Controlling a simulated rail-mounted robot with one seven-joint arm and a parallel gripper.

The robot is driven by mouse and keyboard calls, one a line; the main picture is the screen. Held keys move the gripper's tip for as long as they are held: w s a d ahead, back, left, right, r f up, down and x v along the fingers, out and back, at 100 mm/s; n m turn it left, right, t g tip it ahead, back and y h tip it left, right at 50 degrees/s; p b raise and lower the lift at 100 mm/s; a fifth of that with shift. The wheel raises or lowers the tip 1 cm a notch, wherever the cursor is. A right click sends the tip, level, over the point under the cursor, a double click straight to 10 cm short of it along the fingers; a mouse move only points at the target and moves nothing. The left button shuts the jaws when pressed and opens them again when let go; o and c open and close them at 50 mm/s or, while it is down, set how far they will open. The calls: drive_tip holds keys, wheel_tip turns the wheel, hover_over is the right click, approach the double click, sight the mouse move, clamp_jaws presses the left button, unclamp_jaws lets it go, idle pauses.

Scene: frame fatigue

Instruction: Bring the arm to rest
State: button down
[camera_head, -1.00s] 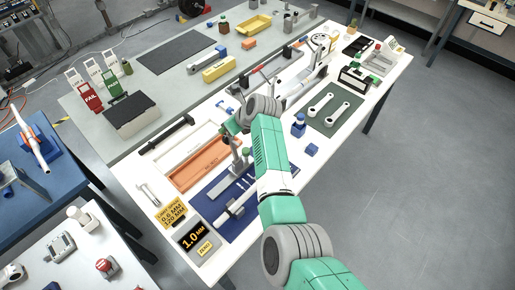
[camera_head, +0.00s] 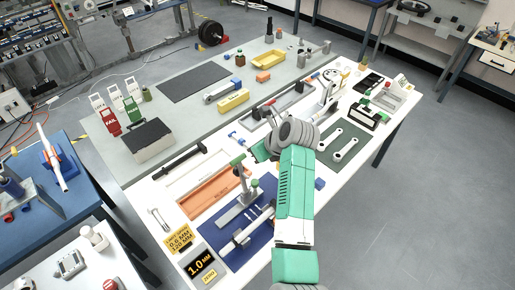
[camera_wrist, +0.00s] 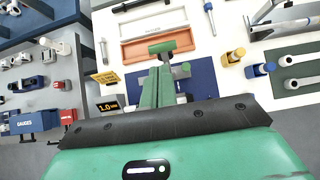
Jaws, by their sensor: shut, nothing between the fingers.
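My arm reaches up from the bottom of the head view over the front of the white workbench (camera_head: 222,262). Its wrist bends left above the middle of the bench. Behind the fingers lie a blue mat (camera_wrist: 203,82) and an orange tray (camera_wrist: 137,50). I see no contact with any object. The arm hides part of the bench behind it in the head view.
A gauge stand rises from the blue mat (camera_head: 222,252), left of my forearm. A green mat (camera_head: 330,163) with two metal links lies right of it. A grey bench (camera_head: 205,125) with a yellow bin (camera_head: 268,61) stands behind. Open floor (camera_head: 440,210) lies at right.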

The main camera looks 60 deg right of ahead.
drive_tip(key=shift+s+r, duration=0.1)
drive_tip(key=shift+r, duration=0.1)
idle(0.3)
drive_tip(key=w+a+r+n+t+h, duration=0.2)
drive_tip(key=w+a+r+n+t, duration=0.3)
drive_tip(key=a+r+n, duration=0.7)
drive_tip(key=w+a+r+n+t+h, duration=0.2)
drive_tip(key=w+a+r+n, duration=0.7)
drive_tip(key=r, duration=0.6)
drive_tip(key=s+a+r+n+t+y, duration=0.2)
drive_tip(key=s+a+r+n, duration=0.3)
drive_tip(key=a, duration=0.5)
drive_tip(key=s+a+r+n+t+y, duration=0.2)
drive_tip(key=s+a+r+n+t, duration=0.2)
drive_tip(key=a+r+n, duration=0.3)
drive_tip(key=s+a+r+n+t+y, duration=0.3)
drive_tip(key=s+a+r+n, duration=0.3)
drive_tip(key=a, duration=0.7)
drive_tip(key=shift+a+r+n+t, duration=0.2)
drive_tip(key=shift+r+n+t, duration=0.3)
drive_tip(key=shift+r+t, duration=0.15)
